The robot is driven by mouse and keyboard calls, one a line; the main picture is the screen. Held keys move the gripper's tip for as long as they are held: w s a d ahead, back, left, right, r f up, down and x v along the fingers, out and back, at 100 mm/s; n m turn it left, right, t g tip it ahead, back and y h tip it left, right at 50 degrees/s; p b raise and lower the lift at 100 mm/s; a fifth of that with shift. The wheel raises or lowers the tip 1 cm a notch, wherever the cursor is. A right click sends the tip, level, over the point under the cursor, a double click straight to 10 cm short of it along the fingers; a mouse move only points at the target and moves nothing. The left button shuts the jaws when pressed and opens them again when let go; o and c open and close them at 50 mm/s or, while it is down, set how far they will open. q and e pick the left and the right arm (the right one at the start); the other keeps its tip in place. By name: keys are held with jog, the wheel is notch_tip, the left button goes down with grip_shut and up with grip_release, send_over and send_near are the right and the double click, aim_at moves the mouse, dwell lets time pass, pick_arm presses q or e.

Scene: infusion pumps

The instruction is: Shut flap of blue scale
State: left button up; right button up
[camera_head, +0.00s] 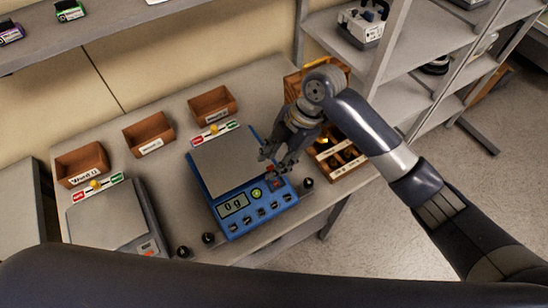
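The blue scale (228,215) stands on the table in the middle of the head view. Its grey top plate (222,160) is bare and its display reads 0 g. I cannot make out a separate flap on it for certain; the right side is partly covered by my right gripper. My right gripper (268,164) is over the scale's right edge, beside the plate and above the button panel. Its fingers look apart with nothing between them; whether they touch the scale I cannot tell. My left gripper is not in view.
A grey scale (106,218) stands at the left. A wooden crate (340,160) is behind my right arm. Small black knobs (208,238) stand near the table's front edge. Metal shelves (415,60) rise at the right.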

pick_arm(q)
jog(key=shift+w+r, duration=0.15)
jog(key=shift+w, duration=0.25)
pick_arm(e)
jog(key=shift+s+a+f, duration=0.1)
jog(key=shift+f, duration=0.3)
grip_shut()
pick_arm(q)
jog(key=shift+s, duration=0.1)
